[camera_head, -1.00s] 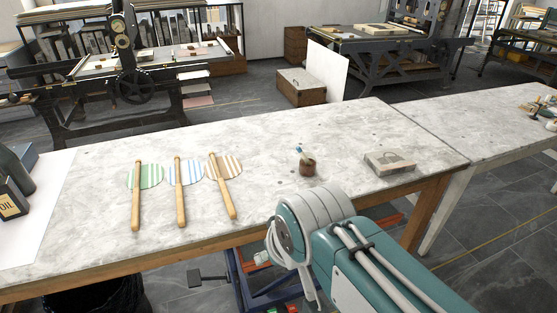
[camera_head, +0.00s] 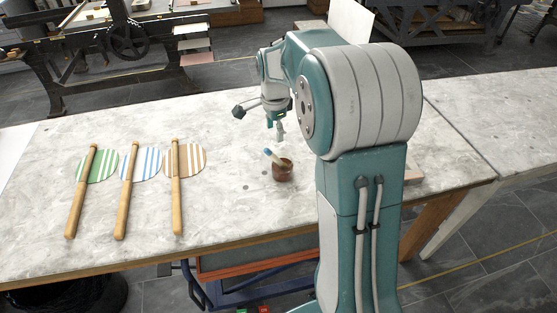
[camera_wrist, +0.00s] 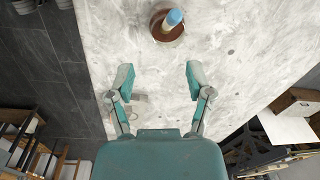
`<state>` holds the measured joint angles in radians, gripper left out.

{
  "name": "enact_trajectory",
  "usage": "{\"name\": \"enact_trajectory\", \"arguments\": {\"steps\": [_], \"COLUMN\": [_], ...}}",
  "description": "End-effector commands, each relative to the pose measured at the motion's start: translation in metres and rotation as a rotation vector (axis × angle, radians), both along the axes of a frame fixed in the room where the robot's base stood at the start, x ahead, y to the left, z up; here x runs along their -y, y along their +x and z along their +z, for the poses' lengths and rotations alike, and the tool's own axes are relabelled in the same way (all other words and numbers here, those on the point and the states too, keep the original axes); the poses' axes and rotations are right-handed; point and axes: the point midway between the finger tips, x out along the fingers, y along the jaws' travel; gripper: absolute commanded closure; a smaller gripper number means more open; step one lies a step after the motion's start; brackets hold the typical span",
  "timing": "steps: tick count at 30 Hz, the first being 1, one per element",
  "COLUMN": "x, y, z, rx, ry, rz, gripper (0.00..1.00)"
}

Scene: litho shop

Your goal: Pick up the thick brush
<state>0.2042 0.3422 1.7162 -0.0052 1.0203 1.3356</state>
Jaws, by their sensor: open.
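A brush (camera_head: 268,153) with a pale blue tip leans in a small brown pot (camera_head: 283,172) on the marble-topped table. In the wrist view the brush (camera_wrist: 174,18) and the brown pot (camera_wrist: 160,36) are at the top edge, just beyond my fingertips. My gripper (camera_head: 277,128) hangs above the table behind the pot in the head view. In the wrist view my gripper (camera_wrist: 158,78) has its two fingers spread wide, with only bare tabletop between them. It is apart from the brush. Whether this is the thick brush, I cannot tell.
A second table (camera_head: 475,110) adjoins at right. My arm hides much of the table's right end. A press (camera_head: 126,38) stands behind.

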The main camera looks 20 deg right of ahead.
Motion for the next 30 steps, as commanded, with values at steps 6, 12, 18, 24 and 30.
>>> {"name": "enact_trajectory", "arguments": {"steps": [6,12,18,24,30], "x": [0.019,0.02,0.019,0.014,0.01], "y": [0.017,0.018,0.019,0.022,0.025], "z": [-0.028,-0.058,-0.081,-0.102,-0.13], "rx": [-0.036,-0.04,-0.037,-0.039,-0.038], "ry": [0.019,0.022,0.021,0.021,0.021], "rz": [-0.136,-0.142,-0.14,-0.14,-0.139], "gripper": [0.33,0.33,0.33,0.33,0.33]}}
